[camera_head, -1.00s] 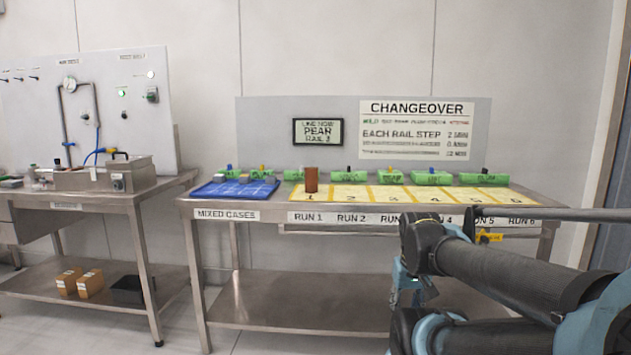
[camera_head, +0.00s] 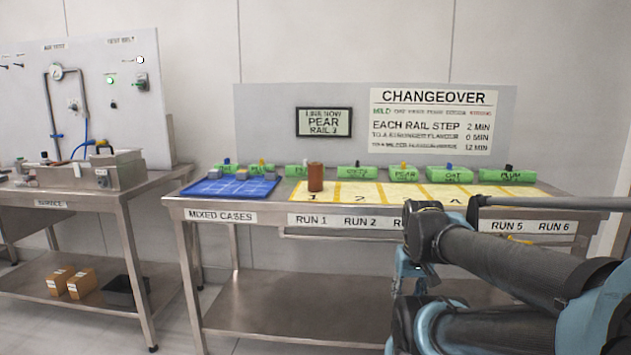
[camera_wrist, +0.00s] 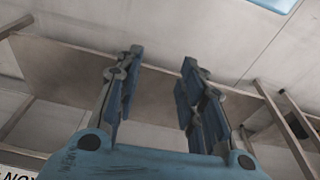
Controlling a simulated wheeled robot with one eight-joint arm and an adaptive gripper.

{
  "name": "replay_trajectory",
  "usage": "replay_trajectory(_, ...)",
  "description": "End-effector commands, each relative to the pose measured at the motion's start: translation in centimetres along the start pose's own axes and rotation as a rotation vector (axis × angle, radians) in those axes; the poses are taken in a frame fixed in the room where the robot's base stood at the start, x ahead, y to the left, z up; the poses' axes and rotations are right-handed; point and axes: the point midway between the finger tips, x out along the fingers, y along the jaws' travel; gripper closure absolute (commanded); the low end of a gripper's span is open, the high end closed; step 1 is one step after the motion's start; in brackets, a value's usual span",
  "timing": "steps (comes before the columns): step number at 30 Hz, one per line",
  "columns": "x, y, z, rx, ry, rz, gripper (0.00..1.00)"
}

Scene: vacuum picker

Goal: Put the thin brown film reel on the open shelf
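A brown upright cylinder (camera_head: 315,177), the only brown reel-like thing I can make out, stands at mark 1 on the yellow numbered mat (camera_head: 375,194). The bare lower shelf (camera_head: 290,305) of the steel table is open at the front and looks empty where I can see it; my arm covers its right part. My gripper (camera_wrist: 161,58) is open, with two blue-padded fingers apart and nothing between them. In the head view my gripper is mostly hidden by my arm, low in front of the table and away from the cylinder.
A blue tray (camera_head: 205,187) with small blocks lies left of the mat. Several green packs (camera_head: 357,173) line the table's back. A steel bench (camera_head: 130,198) at left carries equipment, with brown boxes (camera_head: 82,283) and a black bin (camera_head: 118,291) below. Floor shows between bench and table.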

Motion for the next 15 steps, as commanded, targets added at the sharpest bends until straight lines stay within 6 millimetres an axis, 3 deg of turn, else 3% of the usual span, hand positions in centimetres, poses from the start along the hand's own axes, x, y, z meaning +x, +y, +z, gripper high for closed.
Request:
replay_trajectory(1, -0.5, -0.1, 0.5, 0.004, 0.009, -0.003, 0.46)
replay_trajectory(4, -0.8, -0.6, 0.1, 0.034, 0.017, -0.026, 0.24)
replay_trajectory(8, -1.4, -2.2, -2.0, 0.136, 0.028, -0.099, 0.24)
replay_trajectory(15, -3.0, -6.6, -7.9, 0.427, 0.030, -0.320, 0.24)
